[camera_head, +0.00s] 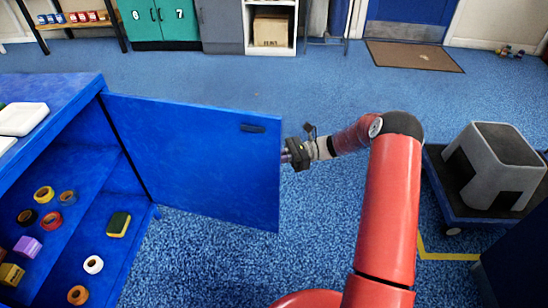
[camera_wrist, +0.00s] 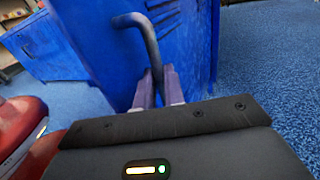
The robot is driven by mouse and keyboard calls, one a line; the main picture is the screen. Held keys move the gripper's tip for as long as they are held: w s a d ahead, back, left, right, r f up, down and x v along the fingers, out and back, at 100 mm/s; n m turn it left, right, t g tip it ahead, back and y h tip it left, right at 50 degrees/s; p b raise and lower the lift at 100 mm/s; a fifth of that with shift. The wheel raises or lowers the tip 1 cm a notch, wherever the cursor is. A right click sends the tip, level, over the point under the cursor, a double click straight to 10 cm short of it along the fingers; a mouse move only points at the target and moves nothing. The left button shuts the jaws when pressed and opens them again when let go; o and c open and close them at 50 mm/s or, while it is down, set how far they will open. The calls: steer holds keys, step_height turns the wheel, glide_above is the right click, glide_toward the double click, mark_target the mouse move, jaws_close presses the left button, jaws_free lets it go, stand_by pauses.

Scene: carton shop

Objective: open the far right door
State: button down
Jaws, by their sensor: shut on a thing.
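The blue door (camera_head: 190,160) stands swung open from the right end of the blue cabinet (camera_head: 55,95), hinged near its front edge. Its near face shows in the head view. My gripper (camera_head: 286,155) is at the door's free right edge, its fingers partly hidden by the door. In the wrist view, the two fingers (camera_wrist: 158,78) are shut on a bent grey bar handle (camera_wrist: 148,40) on the door's blue face (camera_wrist: 100,50).
The opened cabinet holds tape rolls (camera_head: 93,264), a sponge (camera_head: 118,224) and a purple block (camera_head: 27,247). A grey stool-like block (camera_head: 497,150) sits on a blue trolley (camera_head: 440,195) at right. Blue floor (camera_head: 230,75) beyond the door is clear.

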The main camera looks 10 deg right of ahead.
steer(key=shift+a+r, duration=0.1)
steer(key=shift+a, duration=0.35)
steer(key=c, duration=1.5)
jaws_free()
steer(key=shift+a, duration=0.1)
steer(key=shift+d, duration=0.2)
steer(key=d, duration=0.5)
steer(key=w+d, duration=0.1)
steer(key=d, duration=0.1)
steer(key=shift+d+b, duration=0.3)
